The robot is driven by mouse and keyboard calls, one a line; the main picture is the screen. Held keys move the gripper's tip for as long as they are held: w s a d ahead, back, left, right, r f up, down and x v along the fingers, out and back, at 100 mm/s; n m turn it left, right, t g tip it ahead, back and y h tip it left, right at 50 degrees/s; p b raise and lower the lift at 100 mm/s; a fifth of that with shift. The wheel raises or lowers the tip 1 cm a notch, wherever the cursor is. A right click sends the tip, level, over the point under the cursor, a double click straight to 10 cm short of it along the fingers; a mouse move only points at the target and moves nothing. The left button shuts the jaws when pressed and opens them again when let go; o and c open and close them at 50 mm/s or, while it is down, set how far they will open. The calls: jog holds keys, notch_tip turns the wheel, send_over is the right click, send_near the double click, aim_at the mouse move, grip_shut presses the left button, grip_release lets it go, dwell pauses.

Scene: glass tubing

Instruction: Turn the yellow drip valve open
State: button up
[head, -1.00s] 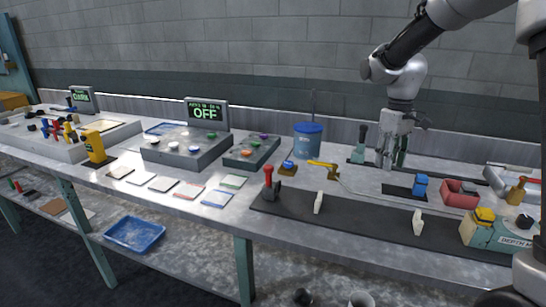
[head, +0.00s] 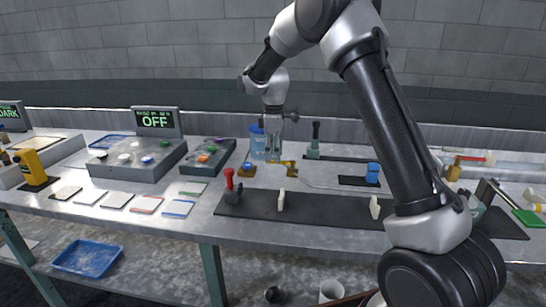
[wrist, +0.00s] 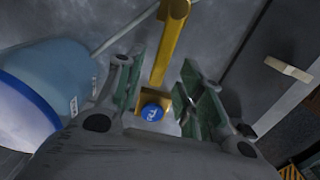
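The yellow drip valve (head: 287,166) has a flat yellow lever on a small post and stands on the table behind the dark strip. In the wrist view its yellow lever (wrist: 165,55) runs from the top edge down to between my fingers. A blue round cap (wrist: 152,112) on a yellow square base sits near the lever's free end; it also shows in the head view (head: 247,169). My gripper (head: 273,154) is open and points down over the lever. In the wrist view its green-padded fingers (wrist: 160,88) are on either side, apart from it. Contact cannot be told.
A blue bucket (head: 257,142) stands close behind my gripper, and at left in the wrist view (wrist: 40,85). A red-handled lever (head: 230,180) and white upright tabs (head: 281,200) stand on the dark strip. A thin tube runs right from the valve.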

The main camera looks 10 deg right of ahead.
jog(key=shift+f, duration=0.9)
jog(key=shift+d, duration=0.1)
grip_shut()
